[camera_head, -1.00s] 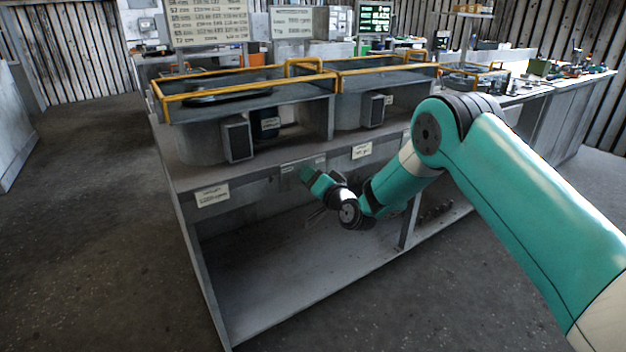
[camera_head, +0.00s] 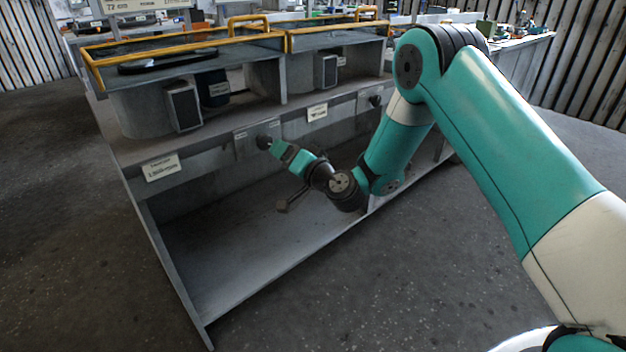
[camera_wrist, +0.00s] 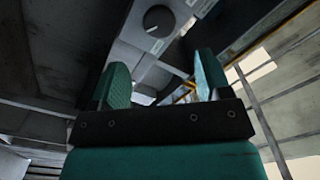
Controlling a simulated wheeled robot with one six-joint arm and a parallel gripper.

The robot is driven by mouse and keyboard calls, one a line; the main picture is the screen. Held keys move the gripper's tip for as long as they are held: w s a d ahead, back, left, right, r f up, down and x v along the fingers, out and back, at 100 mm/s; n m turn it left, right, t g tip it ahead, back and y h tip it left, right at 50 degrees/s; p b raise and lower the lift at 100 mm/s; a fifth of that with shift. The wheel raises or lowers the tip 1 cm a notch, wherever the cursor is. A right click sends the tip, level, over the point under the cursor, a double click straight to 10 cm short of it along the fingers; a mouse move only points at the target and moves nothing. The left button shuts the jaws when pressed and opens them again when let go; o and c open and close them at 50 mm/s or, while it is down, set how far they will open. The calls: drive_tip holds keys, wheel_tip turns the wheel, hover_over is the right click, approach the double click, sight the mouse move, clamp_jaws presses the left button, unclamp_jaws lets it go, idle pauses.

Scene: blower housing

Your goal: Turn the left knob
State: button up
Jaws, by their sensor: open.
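The left knob (camera_head: 264,142) is a dark round knob on the grey front panel below the left blower housing. The right knob (camera_head: 375,100) sits farther right on the same panel. My gripper (camera_head: 282,150) is just right of and below the left knob in the head view; whether they touch is hard to tell there. In the wrist view my gripper (camera_wrist: 163,75) has its two green fingers apart with nothing between them. A dark round knob (camera_wrist: 158,19) with a pale mark shows beyond the fingertips, apart from them.
The grey bench (camera_head: 230,275) has an open lower bay beneath the panel. Two housings with yellow rails (camera_head: 180,43) stand on top. White labels (camera_head: 161,167) are on the panel edge. Bare floor (camera_head: 60,230) lies to the left and in front.

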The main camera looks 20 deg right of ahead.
drive_tip(key=b+v, duration=0.7)
drive_tip(key=v, duration=0.2)
drive_tip(key=shift+b, duration=0.35)
